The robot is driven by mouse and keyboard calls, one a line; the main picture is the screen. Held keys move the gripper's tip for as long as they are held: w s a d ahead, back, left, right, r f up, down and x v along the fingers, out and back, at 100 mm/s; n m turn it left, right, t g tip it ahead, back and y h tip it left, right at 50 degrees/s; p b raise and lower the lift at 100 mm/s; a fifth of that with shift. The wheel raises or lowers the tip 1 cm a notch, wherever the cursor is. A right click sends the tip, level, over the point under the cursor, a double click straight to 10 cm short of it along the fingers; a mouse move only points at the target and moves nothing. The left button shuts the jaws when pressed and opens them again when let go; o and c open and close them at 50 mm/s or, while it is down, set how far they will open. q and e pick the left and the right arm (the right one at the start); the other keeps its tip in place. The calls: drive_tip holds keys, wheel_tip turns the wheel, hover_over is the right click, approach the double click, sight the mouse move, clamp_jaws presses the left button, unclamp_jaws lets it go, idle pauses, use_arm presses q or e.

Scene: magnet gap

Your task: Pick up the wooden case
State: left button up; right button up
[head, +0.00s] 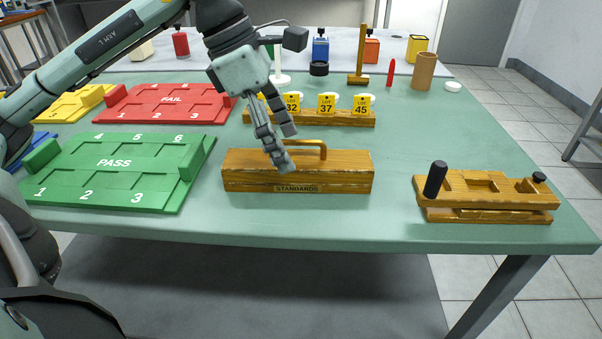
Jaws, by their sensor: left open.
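The wooden case (335,178), marked STANDARDS, sits closed on the green table near its front edge, in the middle of the head view. My left gripper (286,152) reaches down from the upper left, over the left part of the case. Its fingers are open, and they hide the left end of the handle. I cannot tell whether a fingertip touches the case. My right gripper is not in view.
A green PASS tray (115,190) lies left of the case, with a red FAIL tray (170,101) behind it. A wooden rack (340,118) with yellow lot tags stands behind the case. A wooden fixture (484,214) with a black knob stands at right. Table between case and fixture is clear.

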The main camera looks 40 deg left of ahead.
sight(296, 158)
use_arm(q)
drive_tip(key=x, duration=0.5)
drive_tip(key=shift+w+d, duration=0.1)
drive_tip(key=c, duration=1.4)
drive_tip(key=shift+r, duration=0.1)
drive_tip(key=shift+c, duration=0.7)
drive_tip(key=shift+r, duration=0.1)
